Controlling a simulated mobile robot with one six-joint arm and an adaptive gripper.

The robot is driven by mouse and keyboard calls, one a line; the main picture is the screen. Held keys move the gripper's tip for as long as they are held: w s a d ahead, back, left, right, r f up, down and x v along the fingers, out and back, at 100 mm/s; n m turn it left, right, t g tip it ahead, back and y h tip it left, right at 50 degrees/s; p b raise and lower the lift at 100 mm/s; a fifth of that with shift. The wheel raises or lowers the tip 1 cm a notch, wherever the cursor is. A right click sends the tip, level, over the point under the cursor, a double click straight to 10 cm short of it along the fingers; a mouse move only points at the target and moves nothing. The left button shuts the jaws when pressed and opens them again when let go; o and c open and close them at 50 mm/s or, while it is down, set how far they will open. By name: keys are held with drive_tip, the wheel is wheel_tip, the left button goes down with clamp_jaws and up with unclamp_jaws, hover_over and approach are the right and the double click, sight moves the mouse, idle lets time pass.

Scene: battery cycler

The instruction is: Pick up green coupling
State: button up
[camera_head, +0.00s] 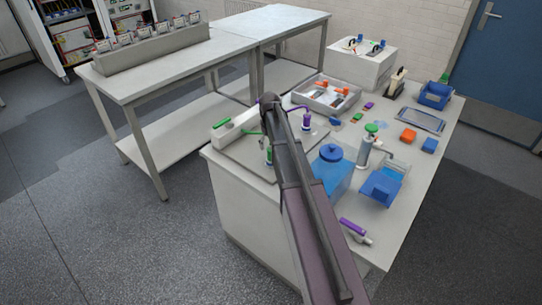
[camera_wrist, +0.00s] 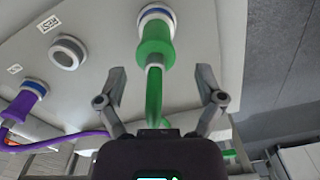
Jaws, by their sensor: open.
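The green coupling (camera_wrist: 155,47) sits in a blue-and-white ringed port (camera_wrist: 155,12) on a pale panel at the top of the wrist view. A green hose (camera_wrist: 154,95) runs from its end back toward my gripper (camera_wrist: 162,80). My gripper is open, with a finger on each side of the hose, and the coupling lies just ahead of the fingertips. I see no contact. In the head view the green coupling (camera_head: 268,155) stands upright on the grey plate (camera_head: 240,148), left of my arm; my gripper is not clearly visible there.
A purple coupling (camera_wrist: 25,100) with a purple hose sits left of an empty port (camera_wrist: 68,52); it also shows in the head view (camera_head: 306,122). A blue container (camera_head: 331,170) stands close to the right of my arm. A purple-and-white tool (camera_head: 355,231) lies at the front edge.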

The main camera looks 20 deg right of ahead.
sight(271, 153)
idle(0.3)
drive_tip(key=shift+d+f+b, duration=0.2)
drive_tip(key=shift+f+b, duration=2.4)
drive_tip(key=shift+b, duration=0.05)
drive_tip(key=shift+c, duration=0.2)
clamp_jaws()
